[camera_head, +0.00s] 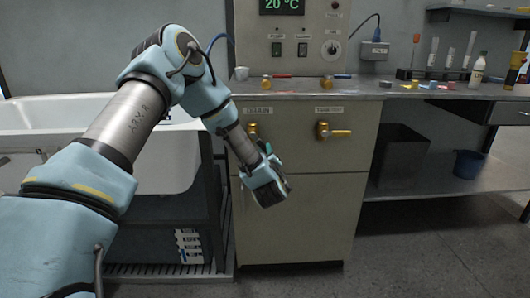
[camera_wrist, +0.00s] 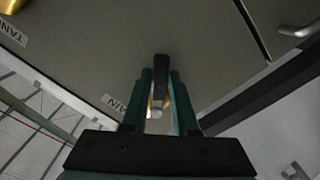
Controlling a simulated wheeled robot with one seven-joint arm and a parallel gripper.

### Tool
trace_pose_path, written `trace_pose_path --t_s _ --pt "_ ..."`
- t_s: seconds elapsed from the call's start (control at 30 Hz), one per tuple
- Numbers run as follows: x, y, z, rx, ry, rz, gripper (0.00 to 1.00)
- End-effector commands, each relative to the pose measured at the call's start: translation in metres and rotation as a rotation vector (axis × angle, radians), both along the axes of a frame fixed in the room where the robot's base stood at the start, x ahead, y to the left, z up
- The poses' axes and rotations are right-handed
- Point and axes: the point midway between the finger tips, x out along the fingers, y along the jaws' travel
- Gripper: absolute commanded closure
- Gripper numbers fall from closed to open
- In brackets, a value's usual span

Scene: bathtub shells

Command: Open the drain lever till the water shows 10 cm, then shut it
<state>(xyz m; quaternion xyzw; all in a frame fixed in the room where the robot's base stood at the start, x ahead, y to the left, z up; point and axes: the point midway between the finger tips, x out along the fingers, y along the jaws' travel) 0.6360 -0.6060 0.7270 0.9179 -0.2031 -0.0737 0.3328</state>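The brass drain lever (camera_head: 252,128) is on the cabinet front below the DRAIN label (camera_head: 258,111). My arm and gripper hide most of its handle. My gripper (camera_head: 266,150) is at the handle, pointing up toward the cabinet. In the wrist view the two teal fingers of my gripper (camera_wrist: 160,88) stand close on both sides of the handle (camera_wrist: 159,68) and look shut on it. The white bathtub (camera_head: 170,160) is at the left, partly behind my arm. The water in it is not visible, and I cannot read a water depth.
A second brass lever (camera_head: 335,132) sits to the right on the same cabinet (camera_head: 310,205), its handle level. Tubes and bottles stand on the counter (camera_head: 420,92). A blue bucket (camera_head: 468,164) is on the lower shelf. Floor in front is clear.

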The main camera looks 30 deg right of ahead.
Motion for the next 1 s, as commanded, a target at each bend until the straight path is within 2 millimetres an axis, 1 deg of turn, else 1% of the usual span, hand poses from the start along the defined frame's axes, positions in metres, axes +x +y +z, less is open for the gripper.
trace_pose_path --t_s 0.03,0.2,0.23,1.0 --pt "-0.0001 0.0 0.0001 0.0 0.0 0.0 0.8" --pt "-0.0001 0.0 0.0001 0.0 0.0 0.0 0.99" --pt "-0.0001 0.0 0.0001 0.0 0.0 0.0 1.0" --pt "-0.0002 0.0 0.0001 0.0 0.0 0.0 1.0"
